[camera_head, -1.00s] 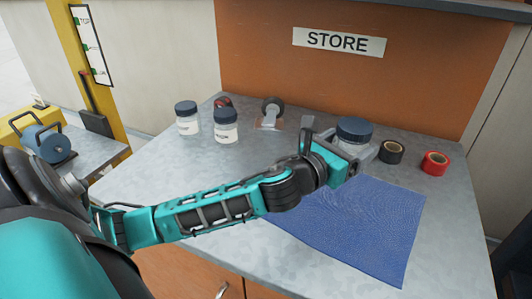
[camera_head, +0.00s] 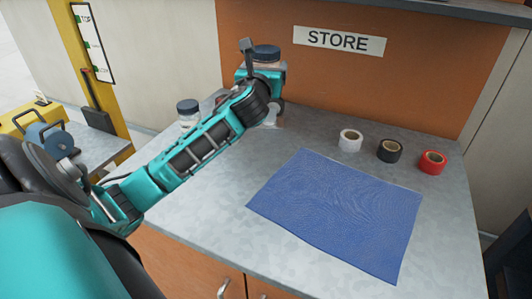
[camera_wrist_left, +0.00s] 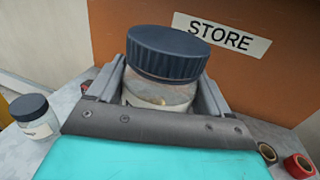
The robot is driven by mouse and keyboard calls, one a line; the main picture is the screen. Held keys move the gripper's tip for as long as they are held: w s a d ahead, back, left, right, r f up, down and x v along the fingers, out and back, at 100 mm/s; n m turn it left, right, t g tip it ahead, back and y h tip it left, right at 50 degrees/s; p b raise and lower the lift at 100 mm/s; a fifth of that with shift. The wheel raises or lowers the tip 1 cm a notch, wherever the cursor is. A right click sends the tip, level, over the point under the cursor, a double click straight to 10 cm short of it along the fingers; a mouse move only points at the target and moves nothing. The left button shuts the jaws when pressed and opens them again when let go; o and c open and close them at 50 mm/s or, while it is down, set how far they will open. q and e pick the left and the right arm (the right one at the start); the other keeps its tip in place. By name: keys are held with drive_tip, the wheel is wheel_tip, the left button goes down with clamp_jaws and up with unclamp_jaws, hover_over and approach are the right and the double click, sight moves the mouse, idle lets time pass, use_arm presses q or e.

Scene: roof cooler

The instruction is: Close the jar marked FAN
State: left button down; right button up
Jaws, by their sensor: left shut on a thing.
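My left gripper (camera_head: 267,72) is shut on a clear jar with a dark blue lid (camera_head: 265,52), held up above the back of the counter. In the left wrist view the jar's clear body (camera_wrist_left: 158,92) sits between the fingers, with the ribbed lid (camera_wrist_left: 168,52) on top, looking a little tilted. My right gripper is not in view.
A blue mat (camera_head: 340,210) lies on the grey counter (camera_head: 435,215). White (camera_head: 350,140), black (camera_head: 390,151) and red (camera_head: 433,162) tape rolls stand along its right back. My arm hides much of the back left. The mat is clear.

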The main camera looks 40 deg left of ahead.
use_arm(q)
wheel_tip(320, 180, down, 16)
drive_tip(key=b, duration=0.3)
drive_tip(key=shift+r, duration=0.15)
drive_tip(key=shift+f+b, duration=1.15)
drive_tip(key=shift+f, duration=0.95)
